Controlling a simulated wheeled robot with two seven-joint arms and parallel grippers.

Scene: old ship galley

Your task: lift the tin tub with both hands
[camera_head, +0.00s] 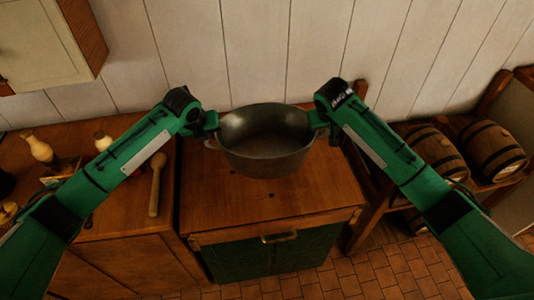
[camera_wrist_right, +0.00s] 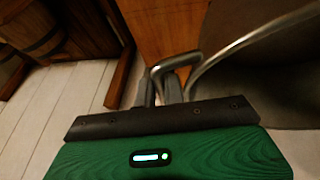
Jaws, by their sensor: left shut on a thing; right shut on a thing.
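The tin tub (camera_head: 266,158) is a grey, round, empty metal vessel in the middle of the head view, over the wooden cabinet top. It looks upright and level; whether its base touches the wood I cannot tell. My left gripper (camera_head: 213,121) is shut on the tub's left side, at its handle. My right gripper (camera_head: 322,119) is shut on the tub's right side. In the right wrist view the fingers of my right gripper (camera_wrist_right: 169,88) close around a bent metal handle (camera_wrist_right: 235,47), with the dark tub wall (camera_wrist_right: 270,75) beside it.
The wooden cabinet (camera_head: 270,205) has a dark green front with a brass handle (camera_head: 279,237). A wooden spoon (camera_head: 156,185) lies on the counter at left. Barrels (camera_head: 493,147) sit on a rack at right. A plank wall (camera_head: 260,50) stands behind.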

